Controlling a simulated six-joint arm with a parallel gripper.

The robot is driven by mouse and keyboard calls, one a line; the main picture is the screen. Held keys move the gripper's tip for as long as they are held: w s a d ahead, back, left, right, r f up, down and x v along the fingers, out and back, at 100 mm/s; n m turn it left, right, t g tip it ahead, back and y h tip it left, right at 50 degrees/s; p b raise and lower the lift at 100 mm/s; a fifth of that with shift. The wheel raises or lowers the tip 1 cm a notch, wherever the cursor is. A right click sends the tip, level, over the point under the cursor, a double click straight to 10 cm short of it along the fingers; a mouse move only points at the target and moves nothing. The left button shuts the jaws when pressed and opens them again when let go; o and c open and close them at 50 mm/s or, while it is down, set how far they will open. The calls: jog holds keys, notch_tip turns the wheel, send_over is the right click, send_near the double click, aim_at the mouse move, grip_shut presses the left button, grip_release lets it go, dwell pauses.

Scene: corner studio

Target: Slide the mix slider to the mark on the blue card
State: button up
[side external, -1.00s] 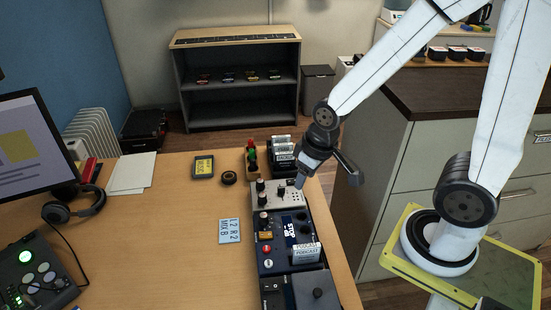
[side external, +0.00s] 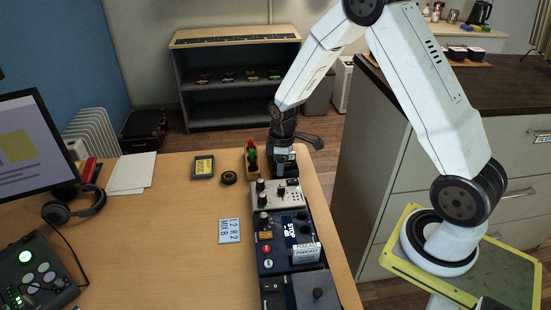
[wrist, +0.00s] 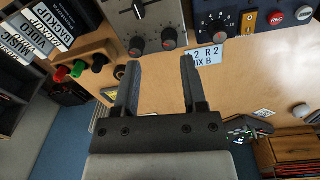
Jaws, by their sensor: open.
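The light blue card (side external: 229,231) lies flat on the wooden table, left of the row of devices, and reads "L2 R2" and "MIX B". It also shows in the wrist view (wrist: 206,57), partly behind a finger. The silver unit (side external: 291,199) has dark knobs along its left side. In the wrist view, the silver unit (wrist: 164,14) shows a dark slider handle (wrist: 138,11) in a slot near the top edge; its scale is too small to read. My gripper (wrist: 158,66) is open and empty. In the side view my gripper (side external: 285,152) is above the table's far end, beyond the silver unit.
A dark blue device (side external: 271,250) with a small screen stands just in front of the silver unit. Labelled boxes (side external: 286,168) and a holder with red and green items (side external: 252,157) stand beyond it.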

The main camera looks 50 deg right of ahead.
jog(key=n, duration=0.2)
send_over(281, 190)
jog(key=shift+g, duration=0.3)
jog(key=f, duration=0.4)
jog(key=shift+w+d+f, duration=0.2)
jog(key=shift+d+f, duration=0.05)
jog(key=shift+d, duration=0.05)
jog(key=shift+f, duration=0.1)
jog(key=shift+f, duration=3.8)
grip_shut()
